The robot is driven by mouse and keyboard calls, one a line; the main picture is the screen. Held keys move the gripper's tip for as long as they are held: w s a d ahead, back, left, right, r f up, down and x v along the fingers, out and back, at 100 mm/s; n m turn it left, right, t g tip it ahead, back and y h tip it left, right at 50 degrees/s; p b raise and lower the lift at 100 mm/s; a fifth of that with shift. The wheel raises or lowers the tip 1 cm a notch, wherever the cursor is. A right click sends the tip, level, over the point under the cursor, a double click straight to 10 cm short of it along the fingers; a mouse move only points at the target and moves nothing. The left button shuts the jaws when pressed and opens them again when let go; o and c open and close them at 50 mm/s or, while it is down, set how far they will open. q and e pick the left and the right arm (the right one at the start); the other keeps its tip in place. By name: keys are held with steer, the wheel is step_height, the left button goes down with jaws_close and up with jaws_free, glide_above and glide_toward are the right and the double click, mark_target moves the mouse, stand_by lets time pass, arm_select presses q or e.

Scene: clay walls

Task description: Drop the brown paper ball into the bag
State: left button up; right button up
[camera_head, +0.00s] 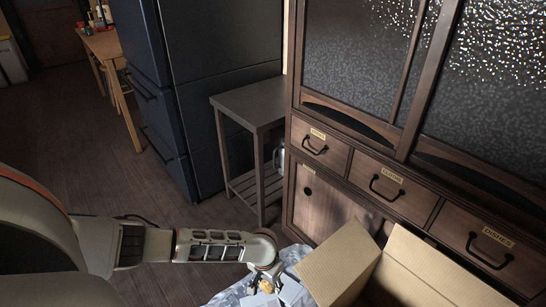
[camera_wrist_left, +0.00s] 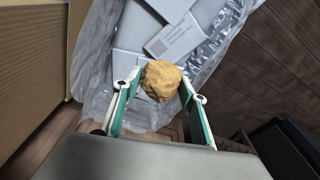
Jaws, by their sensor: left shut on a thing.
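The brown paper ball (camera_wrist_left: 161,81) is crumpled and sits between the fingertips of my left gripper (camera_wrist_left: 160,88), which is shut on it. In the head view my left gripper (camera_head: 264,283) reaches in from the left, and the ball (camera_head: 267,286) shows small at its tip. The bag (camera_wrist_left: 95,60) is translucent grey plastic and lies beneath the ball, with pale cartons or papers inside it. In the head view the bag (camera_head: 232,293) is at the bottom edge, partly hidden by the gripper. My right gripper is not in view.
An open cardboard box (camera_head: 345,262) stands right beside the bag. A wooden cabinet (camera_head: 330,195) with labelled drawers is behind it. A small grey side table (camera_head: 252,104) and a dark fridge (camera_head: 222,40) stand further back. Wooden floor (camera_head: 75,150) is clear at left.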

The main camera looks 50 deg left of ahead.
arm_select(q)
steer(key=o, duration=0.8)
step_height(320, 180, up, 12)
steer(key=s, duration=0.1)
steer(key=shift+s, duration=0.2)
steer(key=shift+d, duration=0.15)
